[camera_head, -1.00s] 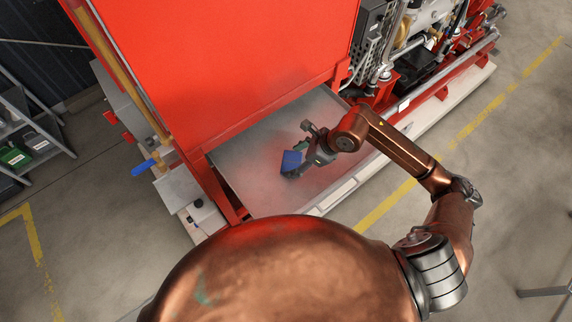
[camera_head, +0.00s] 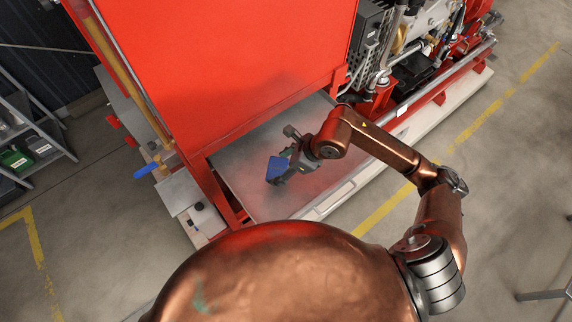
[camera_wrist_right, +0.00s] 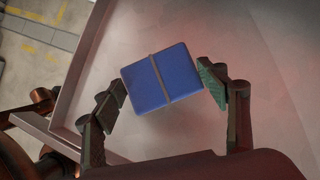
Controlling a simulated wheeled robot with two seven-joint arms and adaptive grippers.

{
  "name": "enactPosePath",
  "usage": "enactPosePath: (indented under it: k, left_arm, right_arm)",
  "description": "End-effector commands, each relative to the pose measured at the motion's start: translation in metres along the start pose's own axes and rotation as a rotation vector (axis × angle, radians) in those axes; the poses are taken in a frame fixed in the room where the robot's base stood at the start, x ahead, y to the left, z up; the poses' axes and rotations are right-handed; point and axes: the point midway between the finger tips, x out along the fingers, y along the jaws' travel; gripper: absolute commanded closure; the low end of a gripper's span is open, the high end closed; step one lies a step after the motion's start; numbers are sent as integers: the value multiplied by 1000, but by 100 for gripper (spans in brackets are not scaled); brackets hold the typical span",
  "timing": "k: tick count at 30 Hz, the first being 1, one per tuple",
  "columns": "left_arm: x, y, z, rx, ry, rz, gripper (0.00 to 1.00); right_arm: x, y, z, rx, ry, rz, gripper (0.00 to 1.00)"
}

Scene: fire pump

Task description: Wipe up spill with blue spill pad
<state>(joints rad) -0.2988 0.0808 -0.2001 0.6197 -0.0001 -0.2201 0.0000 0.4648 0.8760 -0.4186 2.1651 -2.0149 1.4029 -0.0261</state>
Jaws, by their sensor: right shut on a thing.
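The blue spill pad (camera_head: 277,169) is a small dark blue block over the grey metal tray (camera_head: 243,176). In the right wrist view the pad (camera_wrist_right: 160,78) has a thin grey band across its middle and sits slightly tilted between the fingers. My right gripper (camera_head: 284,168) is shut on the pad; it also shows in the right wrist view (camera_wrist_right: 163,89). I cannot tell whether the pad touches the tray. No spill stands out clearly; the tray surface shows only reddish, cloudy tones. My left gripper is not in view.
A large red panel (camera_head: 225,60) rises behind the tray. Red frame beams border the tray on the left, near a blue handle (camera_head: 146,170). Pump machinery (camera_head: 420,50) stands at the upper right. The floor at right is open, with a yellow line (camera_head: 480,120).

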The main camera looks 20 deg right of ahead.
Motion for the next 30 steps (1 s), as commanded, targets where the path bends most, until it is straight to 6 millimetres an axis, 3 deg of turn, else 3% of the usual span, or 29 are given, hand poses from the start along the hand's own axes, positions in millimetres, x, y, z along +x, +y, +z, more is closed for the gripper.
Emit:
enactPosePath:
  k: [12,30]
  left_arm:
    - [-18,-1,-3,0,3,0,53]
    - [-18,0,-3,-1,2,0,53]
  right_arm:
    - [-30,0,22,-5,-1,1,55]
    - [-31,1,22,-4,-1,3,55]
